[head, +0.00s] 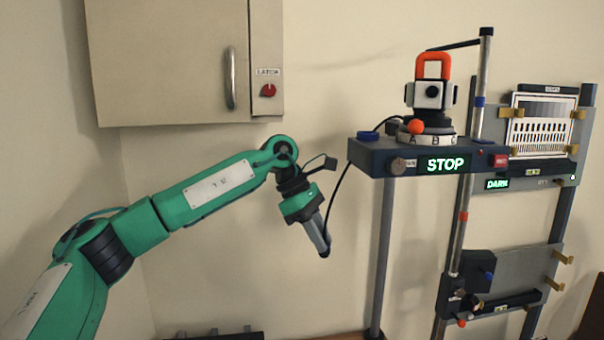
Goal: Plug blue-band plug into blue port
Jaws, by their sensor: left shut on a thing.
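My left gripper (319,236) points down and to the right, in front of the bare wall left of the stand. Its fingers are shut on a small dark plug (325,252) at their tips. A black cable (338,192) runs from there up to the left edge of the stand's platform. Any blue band on the plug is too small or hidden to see. I cannot make out the blue port for certain; a dark box with a blue knob (487,275) sits low on the right rack. My right gripper is not in view.
The stand's dark blue platform (378,156) shows a STOP sign and carries an orange-and-white instrument (432,95). A rack with panels (535,186) stands to the right. A beige wall cabinet (170,65) hangs upper left. Room around my gripper is clear.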

